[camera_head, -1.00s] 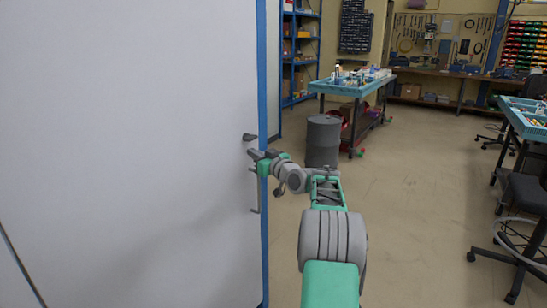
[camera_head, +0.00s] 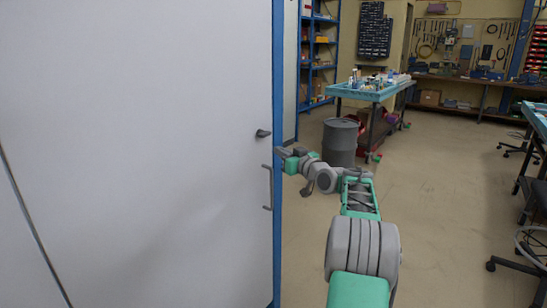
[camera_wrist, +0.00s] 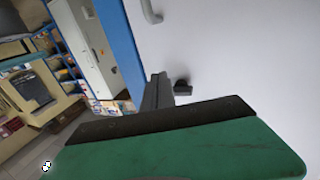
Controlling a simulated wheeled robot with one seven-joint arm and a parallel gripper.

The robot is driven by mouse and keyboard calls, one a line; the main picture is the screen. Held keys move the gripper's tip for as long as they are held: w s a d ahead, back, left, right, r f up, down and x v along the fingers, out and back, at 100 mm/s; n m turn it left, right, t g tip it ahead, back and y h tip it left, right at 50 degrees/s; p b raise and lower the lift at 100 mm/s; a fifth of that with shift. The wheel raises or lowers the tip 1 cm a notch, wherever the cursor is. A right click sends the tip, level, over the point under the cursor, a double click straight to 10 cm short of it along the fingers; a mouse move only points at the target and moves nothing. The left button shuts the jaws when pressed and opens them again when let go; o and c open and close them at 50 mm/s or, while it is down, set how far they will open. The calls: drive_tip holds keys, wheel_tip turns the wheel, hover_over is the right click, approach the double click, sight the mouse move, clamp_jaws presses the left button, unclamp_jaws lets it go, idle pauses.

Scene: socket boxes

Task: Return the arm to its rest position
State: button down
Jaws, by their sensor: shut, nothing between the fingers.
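My arm reaches forward from the bottom of the head view, and my gripper (camera_head: 281,153) is at its far end, by the blue edge of a white door (camera_head: 150,150). The gripper is shut and empty. The door carries a dark knob (camera_head: 263,133) and a grey pull handle (camera_head: 268,190); the gripper is just right of both and apart from the handle. Whether it touches the door edge I cannot tell. In the wrist view the gripper's dark fingers (camera_wrist: 157,92) point toward the door face, with the knob (camera_wrist: 182,87) just beyond and the pull handle (camera_wrist: 151,10) at the top.
A grey barrel (camera_head: 340,143) stands beyond my gripper, before a blue-topped workbench (camera_head: 372,92). Blue shelving (camera_head: 318,60) stands behind the door. A stool (camera_head: 530,240) and another bench are at the right. The floor (camera_head: 440,190) between is clear.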

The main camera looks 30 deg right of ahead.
drive_tip(key=s+d, duration=0.3)
drive_tip(key=s, duration=0.5)
drive_tip(key=w+a+r+g+y+p, duration=0.1)
drive_tip(key=a+g+p, duration=0.15)
drive_tip(key=a, duration=0.55)
drive_tip(key=w+a+r+g+p, duration=0.15)
drive_tip(key=a+p, duration=0.25)
drive_tip(key=a, duration=0.4)
drive_tip(key=s+a+f+g+p, duration=0.1)
drive_tip(key=s+a+g+p, duration=0.4)
drive_tip(key=a, duration=0.8)
drive_tip(key=s+a+f+g+p, duration=0.1)
drive_tip(key=s+a+g+p, duration=0.1)
drive_tip(key=s, duration=0.6)
drive_tip(key=s+a+f+g+h+p, duration=0.1)
drive_tip(key=s+a, duration=0.3)
drive_tip(key=s, duration=0.5)
drive_tip(key=s+a+f+g+p, duration=0.2)
drive_tip(key=s+a+f+p, duration=0.1)
drive_tip(key=s, duration=0.6)
drive_tip(key=shift+s+a+g+h+p, duration=0.3)
drive_tip(key=shift+a+g, duration=0.1)
drive_tip(key=shift+a, duration=0.15)
drive_tip(key=c, duration=2.1)
unclamp_jaws()
drive_tip(key=shift+w, duration=0.1)
